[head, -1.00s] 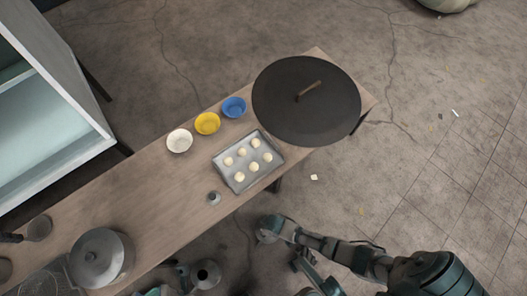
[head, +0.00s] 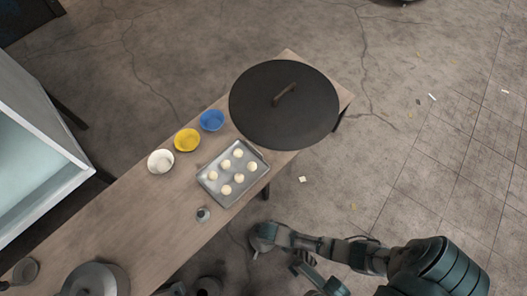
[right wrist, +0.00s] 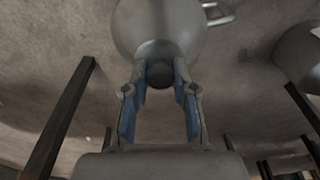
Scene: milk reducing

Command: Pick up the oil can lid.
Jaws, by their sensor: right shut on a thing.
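My right gripper (head: 262,236) is off the table's front edge in the head view, above the floor. In the right wrist view it (right wrist: 160,75) is shut on a dark round knob, with a wide grey round piece beyond it. I take this to be the oil can lid (right wrist: 158,22); it also shows as a small grey round shape at the gripper (head: 266,231). A grey can with a dark opening (head: 207,287) is cut off at the bottom edge of the head view.
The wooden table (head: 130,220) carries a large black lid (head: 285,115), a tray of dough balls (head: 209,184), blue (head: 211,120), yellow (head: 187,140) and white (head: 160,162) bowls, a small grey vessel (head: 203,214) and a grey pot (head: 95,281). A pale cabinet (head: 35,130) stands left.

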